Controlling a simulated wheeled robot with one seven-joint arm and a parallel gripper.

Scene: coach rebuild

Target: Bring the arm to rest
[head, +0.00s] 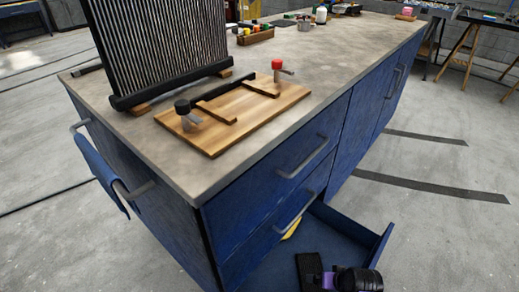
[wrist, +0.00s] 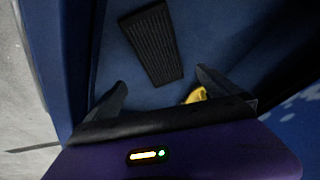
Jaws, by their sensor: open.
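My gripper shows in the wrist view (wrist: 161,92) with its two dark fingers spread apart and nothing between them. It points down into an open blue drawer (wrist: 112,60). In the head view the dark and purple end of my arm (head: 352,279) is at the bottom edge, over the open lower drawer (head: 345,228); its fingertips are not clear there. A dark ribbed block (wrist: 151,42) lies in the drawer beyond the fingers, apart from them. A yellow thing (wrist: 196,95) lies by the right finger, partly hidden; whether they touch I cannot tell.
The drawer juts from a blue cabinet (head: 270,200) with a grey worktop (head: 330,65). On top are a wooden board (head: 255,108) with clamps, a ribbed radiator-like panel (head: 160,45) and small bottles further back. A blue cloth (head: 100,172) hangs on the side rail.

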